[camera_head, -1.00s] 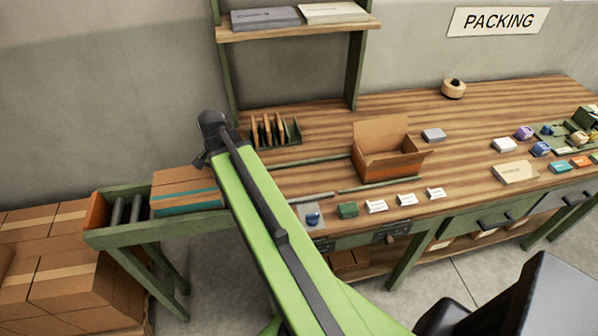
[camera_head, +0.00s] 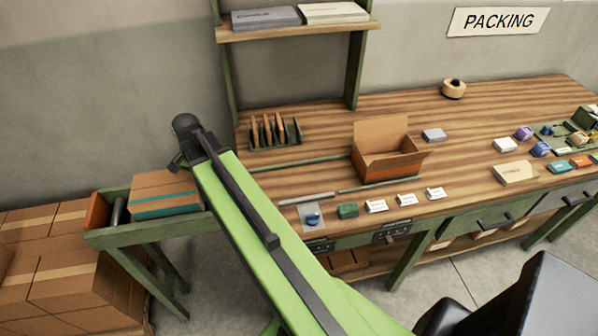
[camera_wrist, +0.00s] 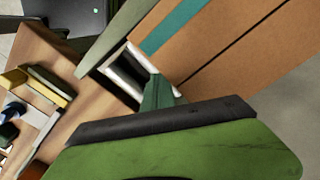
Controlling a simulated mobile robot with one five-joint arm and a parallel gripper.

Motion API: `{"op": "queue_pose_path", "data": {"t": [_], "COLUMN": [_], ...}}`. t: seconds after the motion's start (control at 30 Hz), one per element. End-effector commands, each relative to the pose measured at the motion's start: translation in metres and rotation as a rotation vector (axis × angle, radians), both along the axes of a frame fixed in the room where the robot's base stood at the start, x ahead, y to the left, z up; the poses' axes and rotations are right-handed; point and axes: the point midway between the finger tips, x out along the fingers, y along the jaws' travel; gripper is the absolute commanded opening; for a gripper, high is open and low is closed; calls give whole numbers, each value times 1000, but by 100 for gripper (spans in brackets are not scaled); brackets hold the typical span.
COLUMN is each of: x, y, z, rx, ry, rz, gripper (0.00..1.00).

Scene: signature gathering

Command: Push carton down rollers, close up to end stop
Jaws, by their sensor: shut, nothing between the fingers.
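The brown carton (camera_head: 160,190) with a teal stripe sits on the green-framed roller conveyor (camera_head: 150,235) at the left. The orange end stop (camera_head: 97,213) is at the conveyor's left end. A narrow gap with a roller (camera_head: 119,212) showing separates the carton from it. My gripper is at the carton's right side; its fingertips are hidden in the head view. In the wrist view my gripper (camera_wrist: 156,90) is shut and empty, beside the carton (camera_wrist: 222,45). I cannot tell whether they touch. Pale rollers (camera_wrist: 122,75) show beside the fingers.
The wooden packing bench (camera_head: 330,135) lies to the right, with an open box (camera_head: 388,160), a divider rack (camera_head: 273,140) and small cards. Stacked cartons (camera_head: 65,275) stand on the floor at the left, close to the conveyor.

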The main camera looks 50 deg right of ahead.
Motion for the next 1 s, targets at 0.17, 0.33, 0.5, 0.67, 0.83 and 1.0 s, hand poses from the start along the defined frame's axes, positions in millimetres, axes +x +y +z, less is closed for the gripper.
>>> {"op": "queue_pose_path", "data": {"t": [0.17, 0.33, 0.5, 0.67, 0.83, 1.0], "x": [13, 24, 35, 46, 57, 68], "y": [16, 31, 47, 61, 76, 91], "z": [0, 0, 0, 0, 0, 0], "rx": [0, 0, 0, 0, 0, 0], "ry": [0, 0, 0, 0, 0, 0], "rz": [2, 2, 2, 2, 1, 1], "gripper": [0, 0, 0, 0, 0, 0]}}
